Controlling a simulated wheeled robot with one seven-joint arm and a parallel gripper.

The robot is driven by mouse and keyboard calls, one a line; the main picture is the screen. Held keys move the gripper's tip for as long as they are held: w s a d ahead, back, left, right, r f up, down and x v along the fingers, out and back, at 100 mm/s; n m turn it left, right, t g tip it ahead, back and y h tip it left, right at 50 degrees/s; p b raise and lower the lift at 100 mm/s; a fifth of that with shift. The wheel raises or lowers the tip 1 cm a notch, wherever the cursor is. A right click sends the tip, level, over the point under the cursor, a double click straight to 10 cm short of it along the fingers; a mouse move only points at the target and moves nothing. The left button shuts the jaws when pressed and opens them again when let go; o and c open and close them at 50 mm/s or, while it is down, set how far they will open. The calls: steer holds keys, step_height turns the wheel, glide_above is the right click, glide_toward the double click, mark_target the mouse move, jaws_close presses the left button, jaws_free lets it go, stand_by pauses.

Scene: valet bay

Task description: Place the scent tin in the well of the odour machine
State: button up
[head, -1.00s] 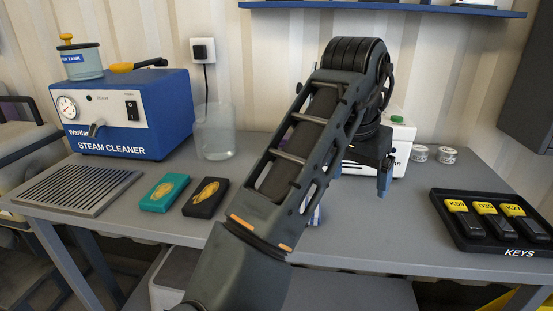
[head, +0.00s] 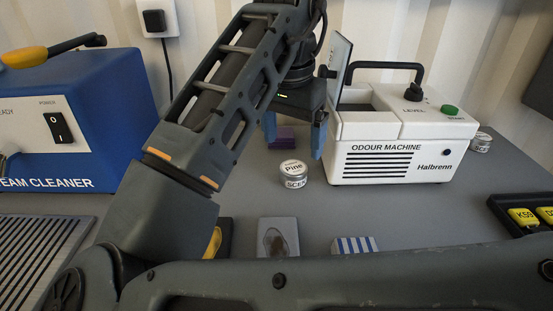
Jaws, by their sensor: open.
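The scent tin (head: 293,174), a small round silver tin with a white label reading Pine, stands upright on the grey table in front of and left of the odour machine. The odour machine (head: 385,150) is a white box with a carry handle and a green button. Its lid (head: 340,62) stands raised at the left, and the dark well (head: 368,97) shows in its top, its bottom hidden. My gripper (head: 294,136) points down with its blue fingers apart and empty. In the picture it is just above the tin and left of the machine; the exact gap is unclear.
A blue steam cleaner (head: 80,110) stands at the left. Another tin (head: 481,142) is right of the machine. Grey (head: 279,238) and striped (head: 354,245) items lie in front. A key tray (head: 497,207) is at right.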

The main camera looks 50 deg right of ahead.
mark_target(293, 168)
steer(key=shift+w+d+f, duration=0.1)
steer(key=shift+f, duration=0.2)
steer(key=shift+w+d+f+b, duration=0.1)
steer(key=shift+d+f, duration=0.1)
steer(key=shift+f, duration=0.95)
steer(key=shift+w+d+f+b, duration=0.1)
steer(key=shift+d+f+b, duration=0.1)
steer(key=shift+f, duration=1)
steer(key=shift+d+f+b, duration=0.1)
steer(key=shift+d+f, duration=0.1)
steer(key=shift+f, duration=0.95)
steer(key=shift+c, duration=0.3)
steer(key=c, duration=1.2)
steer(key=shift+r, duration=0.1)
